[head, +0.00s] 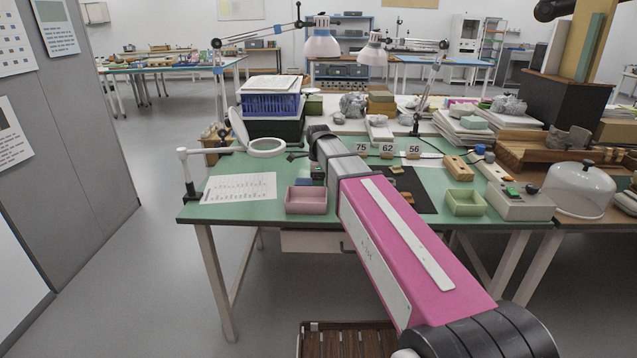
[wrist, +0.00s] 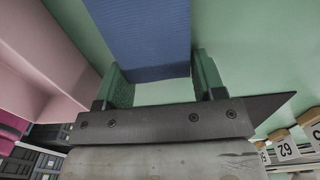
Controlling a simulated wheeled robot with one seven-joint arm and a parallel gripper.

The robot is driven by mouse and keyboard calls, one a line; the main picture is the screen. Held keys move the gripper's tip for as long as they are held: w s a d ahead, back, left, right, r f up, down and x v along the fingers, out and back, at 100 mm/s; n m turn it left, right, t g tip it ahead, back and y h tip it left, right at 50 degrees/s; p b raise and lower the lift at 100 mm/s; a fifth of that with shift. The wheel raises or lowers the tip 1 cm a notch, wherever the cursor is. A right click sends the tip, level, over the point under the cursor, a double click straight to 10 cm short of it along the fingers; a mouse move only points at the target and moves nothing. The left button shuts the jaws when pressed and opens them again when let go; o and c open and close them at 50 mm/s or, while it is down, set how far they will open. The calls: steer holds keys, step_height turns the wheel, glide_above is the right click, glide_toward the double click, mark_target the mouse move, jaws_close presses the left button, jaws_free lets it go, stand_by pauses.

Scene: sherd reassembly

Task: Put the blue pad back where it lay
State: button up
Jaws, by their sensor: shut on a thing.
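The blue pad (wrist: 145,38) is ribbed and flat-faced, and its far end runs out of the top of the wrist view. My gripper (wrist: 160,66) has green fingers, one on each side of the pad's near end, and it is shut on the pad. A strip of pale green shows between the pad's near edge and my gripper's dark palm. I cannot tell whether the pad touches the surface beyond it.
The pink tray's wall (wrist: 45,45) is close on the left in the wrist view. Number tags 75, 62 (head: 387,149) and 56 stand behind a dark mat (head: 418,203). A green tray (head: 465,204) stands to the right. A printed sheet (head: 239,188) lies left.

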steer(key=shift+f, duration=0.1)
steer(key=o, duration=1)
step_height(320, 180, up, 12)
steer(key=shift+r, duration=0.15)
